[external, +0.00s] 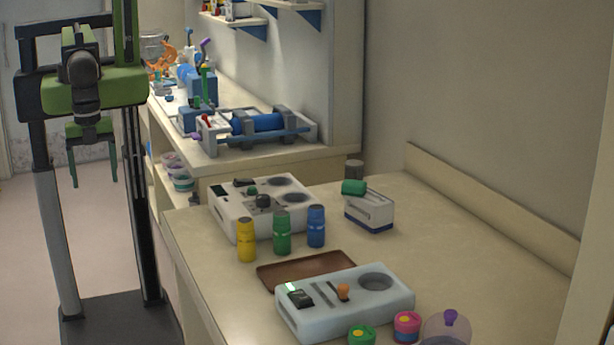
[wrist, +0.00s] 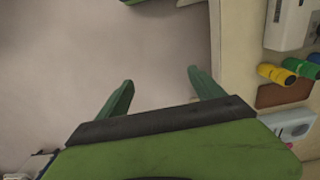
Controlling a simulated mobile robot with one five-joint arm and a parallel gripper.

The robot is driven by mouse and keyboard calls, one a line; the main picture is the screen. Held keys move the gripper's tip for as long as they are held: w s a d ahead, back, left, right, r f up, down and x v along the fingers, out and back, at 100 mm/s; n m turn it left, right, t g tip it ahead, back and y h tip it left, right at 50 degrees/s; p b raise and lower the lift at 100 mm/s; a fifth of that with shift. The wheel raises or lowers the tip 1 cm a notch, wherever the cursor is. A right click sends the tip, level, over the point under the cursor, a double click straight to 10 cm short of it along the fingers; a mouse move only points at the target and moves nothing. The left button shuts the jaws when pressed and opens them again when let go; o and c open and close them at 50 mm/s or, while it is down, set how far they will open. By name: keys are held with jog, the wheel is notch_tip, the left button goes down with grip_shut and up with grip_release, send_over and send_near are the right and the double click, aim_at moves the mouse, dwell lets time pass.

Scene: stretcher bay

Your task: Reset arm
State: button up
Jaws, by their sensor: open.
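My gripper (external: 92,157) hangs at the left of the external view, its two green fingers pointing down and spread apart with nothing between them. It is over the floor, to the left of the counter and clear of it. In the wrist view my gripper (wrist: 157,84) shows its two green fingers wide apart over bare floor. My arm is drawn in close to my column.
The counter (external: 500,240) holds a white device (external: 290,185), yellow (external: 246,240), green (external: 282,234) and blue (external: 316,227) bottles, a brown tray (external: 335,262) and a pale device (external: 350,315). A back bench (external: 235,155) holds equipment. The floor (wrist: 165,40) below my gripper is clear.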

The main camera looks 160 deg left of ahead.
notch_tip(320, 180, down, 15)
jog(key=b, duration=1.3)
jog(key=shift+r, duration=0.15)
jog(key=shift+o, duration=0.5)
